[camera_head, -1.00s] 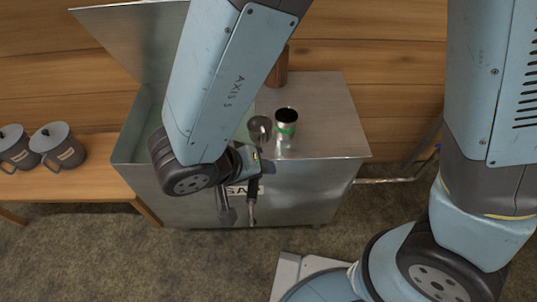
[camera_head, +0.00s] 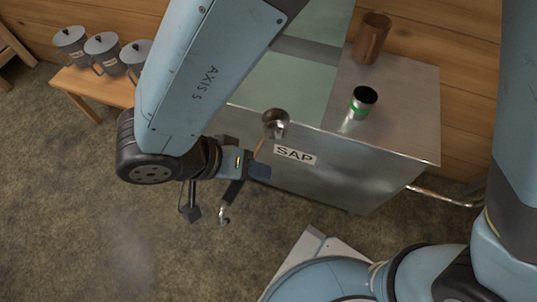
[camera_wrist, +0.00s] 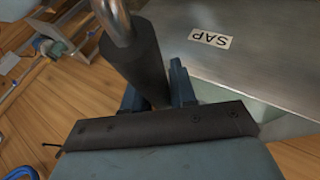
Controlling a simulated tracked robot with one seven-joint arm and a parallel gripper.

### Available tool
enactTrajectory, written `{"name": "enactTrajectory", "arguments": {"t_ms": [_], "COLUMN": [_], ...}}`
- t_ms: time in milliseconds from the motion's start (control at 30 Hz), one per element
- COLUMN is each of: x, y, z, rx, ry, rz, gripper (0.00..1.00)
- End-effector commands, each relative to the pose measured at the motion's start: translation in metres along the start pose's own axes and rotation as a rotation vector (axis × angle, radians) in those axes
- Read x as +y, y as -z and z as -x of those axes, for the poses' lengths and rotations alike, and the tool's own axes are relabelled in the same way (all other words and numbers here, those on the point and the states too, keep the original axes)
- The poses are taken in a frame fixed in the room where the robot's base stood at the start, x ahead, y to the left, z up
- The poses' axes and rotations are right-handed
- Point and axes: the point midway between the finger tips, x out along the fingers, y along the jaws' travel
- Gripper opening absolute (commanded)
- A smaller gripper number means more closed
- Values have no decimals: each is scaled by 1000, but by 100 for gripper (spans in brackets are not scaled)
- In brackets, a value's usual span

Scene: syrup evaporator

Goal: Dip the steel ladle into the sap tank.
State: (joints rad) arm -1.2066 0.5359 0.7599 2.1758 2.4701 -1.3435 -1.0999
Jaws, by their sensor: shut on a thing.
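The sap tank (camera_head: 345,172) is a steel box with a SAP label on its front. Its open part shows a pale greenish surface (camera_head: 285,88). My gripper (camera_head: 258,168) is shut on the steel ladle (camera_head: 275,122), in front of the tank. The ladle's bowl is up, overlapping the tank's front top edge in the picture; I cannot tell whether it is over the opening. The dark grip and hooked end hang below my gripper. In the wrist view, the ladle's dark grip (camera_wrist: 134,58) runs between the fingers (camera_wrist: 157,92).
A green-banded can (camera_head: 361,102) and a brown cup (camera_head: 371,38) stand on the tank's closed steel top. Several grey mugs (camera_head: 103,54) stand on a wooden bench at the left. A pipe (camera_head: 445,196) leaves the tank's right side. The floor in front is clear.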

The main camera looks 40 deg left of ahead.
Motion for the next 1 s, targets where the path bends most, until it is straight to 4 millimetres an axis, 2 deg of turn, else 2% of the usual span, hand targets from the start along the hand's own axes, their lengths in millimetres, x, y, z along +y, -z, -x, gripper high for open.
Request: {"name": "enactTrajectory", "arguments": {"t_ms": [800,1000], "x": [-76,-84], "y": [-68,-76], "z": [83,92], "rx": [0,0], "ry": [0,0], "rz": [1,-1], "gripper": [0,0]}}
